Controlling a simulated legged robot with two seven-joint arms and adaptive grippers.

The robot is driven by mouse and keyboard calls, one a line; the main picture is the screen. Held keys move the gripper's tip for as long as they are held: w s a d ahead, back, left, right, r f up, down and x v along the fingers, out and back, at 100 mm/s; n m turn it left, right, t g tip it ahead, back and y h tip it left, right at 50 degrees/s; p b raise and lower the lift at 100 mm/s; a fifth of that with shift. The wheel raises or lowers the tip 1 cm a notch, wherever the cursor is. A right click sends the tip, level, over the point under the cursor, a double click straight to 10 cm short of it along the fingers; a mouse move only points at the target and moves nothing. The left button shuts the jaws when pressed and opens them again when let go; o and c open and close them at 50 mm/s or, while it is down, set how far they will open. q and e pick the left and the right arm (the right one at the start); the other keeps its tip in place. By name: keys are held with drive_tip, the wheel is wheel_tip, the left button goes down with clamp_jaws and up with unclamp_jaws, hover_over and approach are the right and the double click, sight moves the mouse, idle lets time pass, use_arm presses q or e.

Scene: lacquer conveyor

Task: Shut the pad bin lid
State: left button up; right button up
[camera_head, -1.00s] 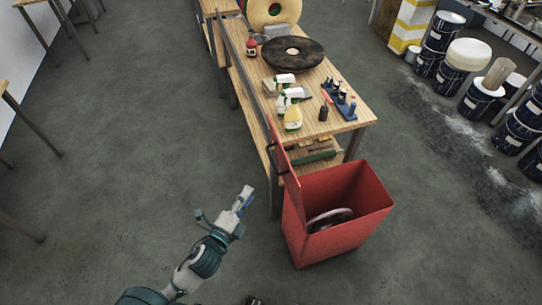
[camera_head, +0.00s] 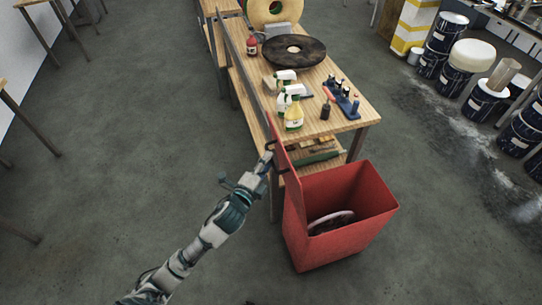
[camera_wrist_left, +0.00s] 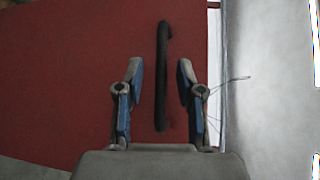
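The red pad bin (camera_head: 345,245) stands on the floor at the front end of the workbench, with a round pad (camera_head: 331,222) inside. Its red lid (camera_head: 284,158) stands upright, open, along the bin's left side. My left gripper (camera_head: 266,163) is at the outer face of the lid, by its dark handle. In the left wrist view, the lid (camera_wrist_left: 60,75) fills much of the picture and the black handle (camera_wrist_left: 162,75) runs between the blue-padded fingers of my open left gripper (camera_wrist_left: 159,88). I cannot tell whether the fingers touch it. My right gripper is not in view.
The wooden workbench (camera_head: 345,110) behind the bin carries spray bottles (camera_head: 293,116), a dark round disc (camera_head: 294,50) and small tools. Several dark paint cans (camera_head: 482,102) stand at the right. The floor left of the bench is open.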

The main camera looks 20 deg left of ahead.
use_arm(q)
drive_tip(key=shift+w+d, duration=0.25)
drive_tip(key=shift+w, duration=0.9)
drive_tip(key=shift+w+a, duration=0.1)
drive_tip(key=shift+w, duration=0.3)
drive_tip(key=shift+f, duration=0.1)
clamp_jaws()
